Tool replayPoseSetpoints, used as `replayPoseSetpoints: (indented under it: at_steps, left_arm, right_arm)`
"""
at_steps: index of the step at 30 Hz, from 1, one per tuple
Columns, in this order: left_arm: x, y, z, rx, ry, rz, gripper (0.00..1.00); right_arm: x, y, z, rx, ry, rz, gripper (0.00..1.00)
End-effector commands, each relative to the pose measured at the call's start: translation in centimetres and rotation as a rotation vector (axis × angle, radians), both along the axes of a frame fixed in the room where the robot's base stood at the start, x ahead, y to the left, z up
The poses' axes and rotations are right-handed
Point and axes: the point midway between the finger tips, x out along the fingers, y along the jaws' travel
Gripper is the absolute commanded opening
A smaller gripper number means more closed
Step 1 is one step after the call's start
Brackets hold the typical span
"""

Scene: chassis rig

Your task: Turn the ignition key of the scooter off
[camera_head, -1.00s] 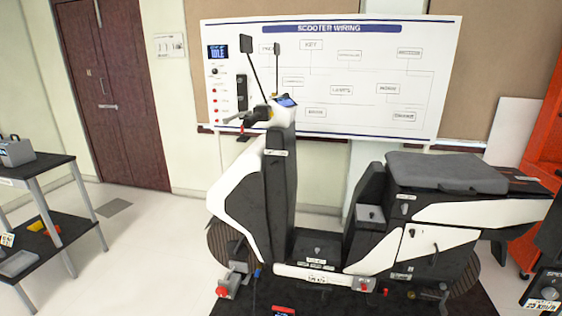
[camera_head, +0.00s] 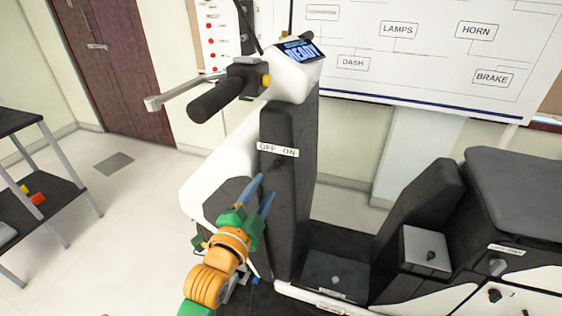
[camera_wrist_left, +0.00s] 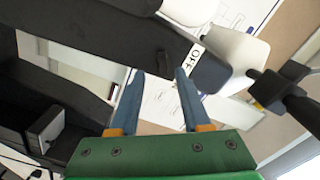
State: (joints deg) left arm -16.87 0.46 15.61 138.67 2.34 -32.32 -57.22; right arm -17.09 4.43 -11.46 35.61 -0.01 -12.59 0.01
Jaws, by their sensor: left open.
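The scooter's dark front column (camera_head: 289,205) stands upright in the middle of the head view. It carries a white OFF/ON label (camera_head: 278,150), which also shows in the left wrist view (camera_wrist_left: 190,59). The small dark ignition key (camera_head: 279,164) sits just below the label; it also shows in the left wrist view (camera_wrist_left: 163,60), but which way it points is hard to tell. My left gripper (camera_head: 265,185) is open and empty, its blue fingers a little below the key and apart from it. The dash display (camera_head: 302,51) reads READY. My right gripper is not in view.
The handlebar grip (camera_head: 216,101) and brake lever (camera_head: 180,93) stick out left above my left arm. The seat (camera_head: 515,190) and a grey box (camera_head: 425,250) are at right. A wiring board (camera_head: 420,60) hangs behind. The floor at left is clear up to a dark shelf (camera_head: 35,200).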

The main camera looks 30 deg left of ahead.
Motion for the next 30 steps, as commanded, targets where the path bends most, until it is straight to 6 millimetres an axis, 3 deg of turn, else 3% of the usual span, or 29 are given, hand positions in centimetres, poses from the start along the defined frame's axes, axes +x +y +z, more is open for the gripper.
replayPoseSetpoints:
  at_steps: [9, 18, 23, 24, 30]
  left_arm:
    - [5.6, 1.3, 0.1, -0.002, -0.001, -0.001, 0.47]
    - [6.2, 1.4, -0.1, -0.002, 0.001, -0.002, 0.47]
    - [6.2, 1.4, -0.1, -0.002, 0.001, -0.002, 0.04]
    - [6.2, 1.4, -0.1, -0.002, 0.001, -0.002, 0.0]
    - [6.2, 1.4, -0.1, -0.004, 0.0, -0.002, 0.0]
  right_arm:
    - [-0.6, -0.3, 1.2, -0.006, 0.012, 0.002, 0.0]
    - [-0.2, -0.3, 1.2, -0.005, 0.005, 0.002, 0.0]
    - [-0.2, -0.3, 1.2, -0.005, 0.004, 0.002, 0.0]
    - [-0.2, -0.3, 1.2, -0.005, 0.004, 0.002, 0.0]
    - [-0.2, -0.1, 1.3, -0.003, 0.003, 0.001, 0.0]
